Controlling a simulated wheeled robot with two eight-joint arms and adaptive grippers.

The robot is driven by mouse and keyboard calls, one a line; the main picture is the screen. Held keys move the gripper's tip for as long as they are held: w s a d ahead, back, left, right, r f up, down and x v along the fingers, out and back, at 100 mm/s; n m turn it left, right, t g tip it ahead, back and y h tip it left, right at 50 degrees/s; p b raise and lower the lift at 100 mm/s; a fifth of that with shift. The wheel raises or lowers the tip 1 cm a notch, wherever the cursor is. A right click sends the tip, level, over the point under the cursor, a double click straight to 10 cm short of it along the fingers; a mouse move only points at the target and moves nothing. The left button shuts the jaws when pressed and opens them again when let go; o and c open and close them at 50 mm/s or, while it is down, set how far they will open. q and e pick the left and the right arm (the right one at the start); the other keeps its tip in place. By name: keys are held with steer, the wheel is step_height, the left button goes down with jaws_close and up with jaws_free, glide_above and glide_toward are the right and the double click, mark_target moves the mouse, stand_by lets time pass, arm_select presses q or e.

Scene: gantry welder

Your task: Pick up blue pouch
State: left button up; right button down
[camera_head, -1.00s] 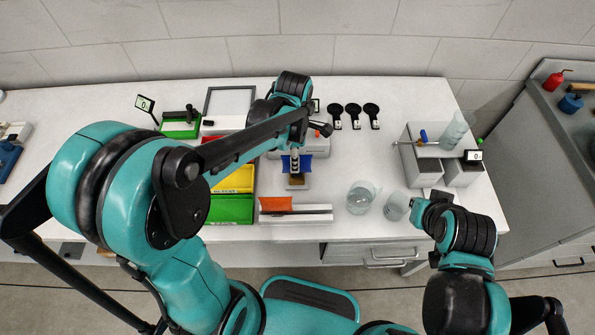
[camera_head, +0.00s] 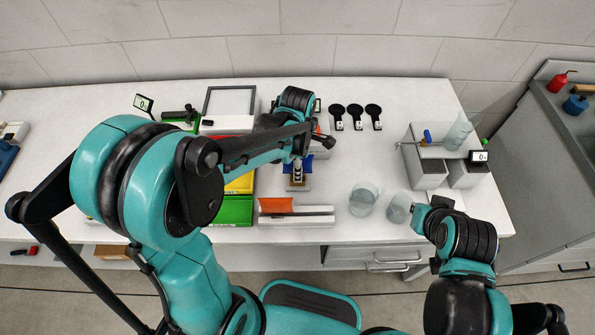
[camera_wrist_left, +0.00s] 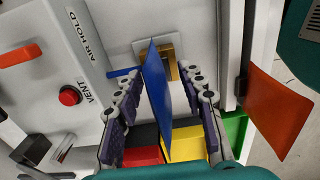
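The blue pouch (camera_wrist_left: 157,88) is a thin blue sheet seen nearly edge-on in the left wrist view. It stands between the two fingers of my left gripper (camera_wrist_left: 161,72), with a visible gap on each side. The fingers are open. In the head view, only small blue parts of the pouch (camera_head: 288,167) show beside the left gripper (camera_head: 297,172), below my left wrist. Behind the pouch is a gold-coloured block (camera_wrist_left: 173,68) on a pale plate. My right arm ends at the bench's front right; its fingers are hidden.
An orange sheet (camera_head: 276,205) stands in a white holder to the front left; it also shows in the wrist view (camera_wrist_left: 275,112). Yellow (camera_head: 240,184) and green (camera_head: 231,210) bins lie left. Glass beakers (camera_head: 363,198) stand right. A red button (camera_wrist_left: 70,96) is on the device.

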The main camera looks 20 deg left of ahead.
arm_select(q)
jaws_close()
stand_by(0.4)
